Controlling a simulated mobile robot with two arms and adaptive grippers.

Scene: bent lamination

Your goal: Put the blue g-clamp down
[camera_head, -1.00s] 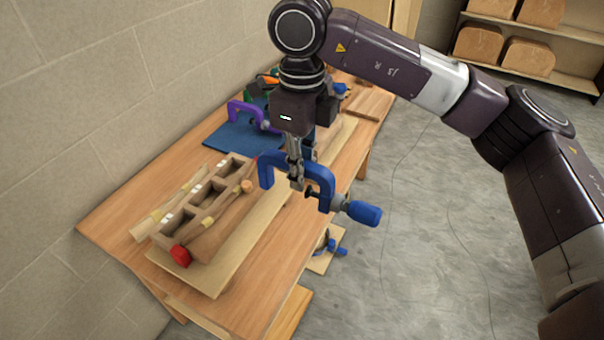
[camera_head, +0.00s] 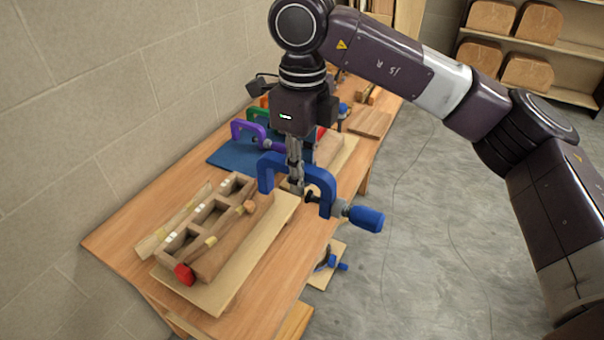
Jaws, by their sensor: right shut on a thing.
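The blue g-clamp (camera_head: 322,184) hangs in my right gripper (camera_head: 296,184), which is shut on the top of its frame. The clamp's handle points to the lower right, past the bench's right edge. It appears to be above the wooden bench (camera_head: 130,235), near that edge; how high I cannot tell. A blue mat (camera_head: 232,155) lies further back on the bench, with a purple clamp (camera_head: 246,130) and a green clamp (camera_head: 258,114) on it. My left gripper is not in view.
A slotted wooden form with bent strips (camera_head: 205,225) and a red-ended clamp (camera_head: 184,274) lies on a pale board (camera_head: 222,297) at the bench's near end. A wall stands at left. Another blue clamp (camera_head: 335,264) lies lower, beside the bench. Shelves (camera_head: 540,85) stand at back right.

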